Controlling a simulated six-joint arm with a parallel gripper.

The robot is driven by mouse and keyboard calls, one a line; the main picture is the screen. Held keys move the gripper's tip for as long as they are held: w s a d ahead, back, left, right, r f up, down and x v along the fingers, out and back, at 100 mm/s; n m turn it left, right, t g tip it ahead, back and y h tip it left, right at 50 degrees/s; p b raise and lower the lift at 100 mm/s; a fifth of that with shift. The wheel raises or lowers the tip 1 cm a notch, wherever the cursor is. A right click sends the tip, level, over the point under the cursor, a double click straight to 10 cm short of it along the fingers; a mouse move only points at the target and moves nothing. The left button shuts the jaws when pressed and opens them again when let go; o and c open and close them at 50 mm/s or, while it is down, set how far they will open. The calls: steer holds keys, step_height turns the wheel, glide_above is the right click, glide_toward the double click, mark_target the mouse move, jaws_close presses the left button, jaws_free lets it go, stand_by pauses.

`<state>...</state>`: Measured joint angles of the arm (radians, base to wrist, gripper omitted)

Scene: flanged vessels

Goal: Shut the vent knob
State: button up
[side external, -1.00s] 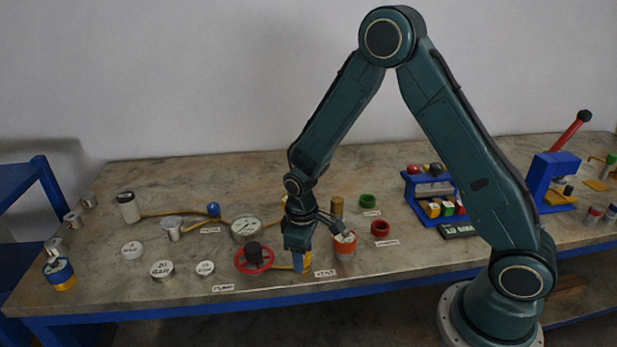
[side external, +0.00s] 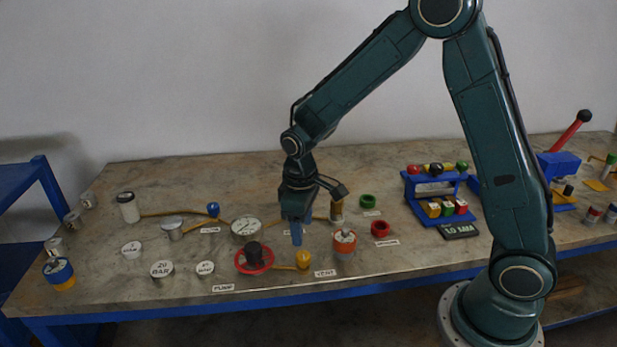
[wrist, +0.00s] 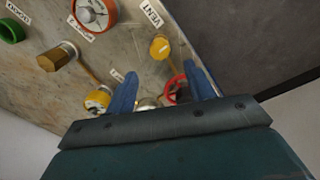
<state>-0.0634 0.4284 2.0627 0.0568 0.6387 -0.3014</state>
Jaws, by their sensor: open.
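The vent knob (side external: 303,259) is yellow and sits at the end of a yellow hose by the table's front edge, behind the VENT label (side external: 325,273). In the wrist view the yellow knob (wrist: 159,47) lies just beyond the fingertips, roughly midway between them sideways. My gripper (side external: 302,229) points down with blue fingers, above and behind the knob, apart from it. Its fingers (wrist: 162,72) are spread and nothing is held between them. I cannot tell from the knob's look whether the vent is open or shut.
A red handwheel with a black hub (side external: 254,258) stands left of the knob. A brass hex post (side external: 337,211) is close behind my gripper. A gauge (side external: 246,229) and white discs (side external: 162,269) lie left.

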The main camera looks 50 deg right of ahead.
step_height(320, 180, up, 5)
steer(key=shift+a+r, duration=0.1)
steer(key=shift+a, duration=0.05)
steer(key=shift+s, duration=0.1)
stand_by(0.4)
steer(key=s+r+m+t, duration=0.2)
steer(key=s+r, duration=0.5)
steer(key=s, duration=0.3)
steer(key=s+d+r+m+t, duration=0.1)
steer(key=s+r+t, duration=0.2)
steer(key=s+r, duration=0.4)
steer(key=s, duration=0.4)
steer(key=shift+s+d+m+y, duration=0.2)
steer(key=shift+d+m+y, duration=0.1)
steer(key=shift+m, duration=0.1)
